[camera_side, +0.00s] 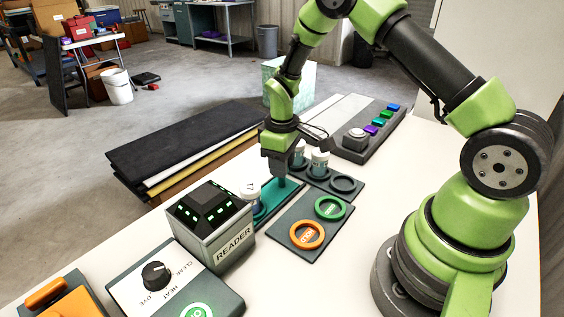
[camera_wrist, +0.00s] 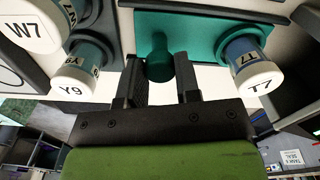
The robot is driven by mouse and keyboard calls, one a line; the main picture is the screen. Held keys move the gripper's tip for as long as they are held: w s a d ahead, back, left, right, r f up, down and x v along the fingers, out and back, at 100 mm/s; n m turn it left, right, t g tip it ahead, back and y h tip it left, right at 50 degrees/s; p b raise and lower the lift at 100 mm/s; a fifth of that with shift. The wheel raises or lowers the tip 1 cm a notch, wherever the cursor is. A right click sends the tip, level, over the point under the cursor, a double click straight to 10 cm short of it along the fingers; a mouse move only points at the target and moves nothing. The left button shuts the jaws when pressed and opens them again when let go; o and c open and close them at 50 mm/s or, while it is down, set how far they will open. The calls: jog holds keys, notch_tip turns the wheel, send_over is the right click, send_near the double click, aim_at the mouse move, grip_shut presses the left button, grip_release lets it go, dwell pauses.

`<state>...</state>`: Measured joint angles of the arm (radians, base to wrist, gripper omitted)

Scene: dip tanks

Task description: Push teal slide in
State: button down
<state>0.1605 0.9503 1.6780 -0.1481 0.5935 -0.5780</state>
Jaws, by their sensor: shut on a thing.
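The teal slide (camera_side: 272,203) is a flat plate lying on the white table beside the box marked READER (camera_side: 222,232). It also shows in the wrist view (camera_wrist: 205,27), with an upright teal knob (camera_wrist: 160,66) on it. A white-capped vial marked T7 (camera_wrist: 262,78) stands on the slide at its reader end; in the side view the vial (camera_side: 250,188) is close beside the reader. My gripper (camera_side: 281,176) points down over the slide. In the wrist view its fingers (camera_wrist: 161,82) are on both sides of the knob, shut on it. The slide's far end is partly hidden by my gripper.
A dark rack (camera_side: 343,186) with white-capped vials (camera_side: 319,160) stands close right of my gripper. A dark pad with a green ring (camera_side: 330,208) and an orange ring (camera_side: 307,235) lies in front. A dial panel (camera_side: 155,276) sits at the lower left.

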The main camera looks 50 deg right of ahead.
send_over(262, 202)
jog(key=shift+w+d, duration=0.3)
jog(key=c, duration=0.8)
grip_release()
notch_tip(262, 202, up, 10)
jog(key=shift+f, duration=0.1)
